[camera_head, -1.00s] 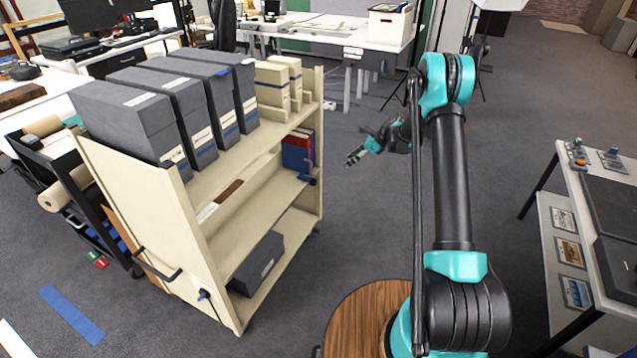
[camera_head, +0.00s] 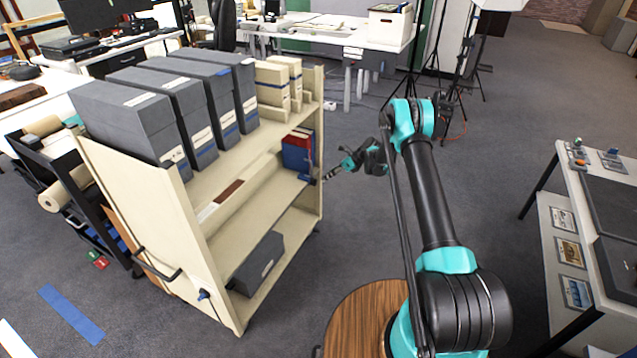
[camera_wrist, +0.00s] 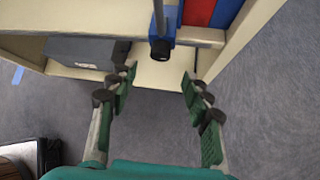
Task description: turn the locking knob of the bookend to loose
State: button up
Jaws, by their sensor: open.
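The bookend (camera_head: 311,180) is at the right end of the cart's middle shelf, beside the red and blue books (camera_head: 297,157). In the wrist view its blue block (camera_wrist: 165,33) sits on a grey rod, with a dark round knob (camera_wrist: 159,51) on the face toward me. My gripper (camera_head: 328,177) is just right of the bookend in the head view. In the wrist view my gripper (camera_wrist: 158,78) is open and empty. The knob is beyond the fingertips, roughly centred between them. No contact shows, and the knob's turn position is too small to read.
The cream cart (camera_head: 204,250) holds several grey boxes on top. A grey box (camera_head: 258,264) lies on its lower shelf and also shows in the wrist view (camera_wrist: 88,50). The cart's end panel (camera_head: 319,140) stands close to my gripper.

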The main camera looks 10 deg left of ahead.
aim_at(316, 183)
jog(key=x, duration=0.7)
jog(key=shift+a+f, duration=0.2)
grip_shut()
jog(key=shift+s, duration=0.1)
jog(key=t, duration=0.1)
jog(key=n+t+h, duration=0.1)
jog(key=t, duration=0.1)
jog(key=n+t, duration=0.1)
jog(key=shift+s+a+t+h, duration=0.15)
jog(key=shift+s+t+h, duration=0.15)
jog(key=shift+s, duration=0.05)
jog(key=n+t, duration=0.1)
jog(key=t, duration=0.1)
jog(key=n+t, duration=0.2)
jog(key=shift+s+f+h, duration=0.2)
jog(key=shift+h, duration=0.2)
dwell(0.5)
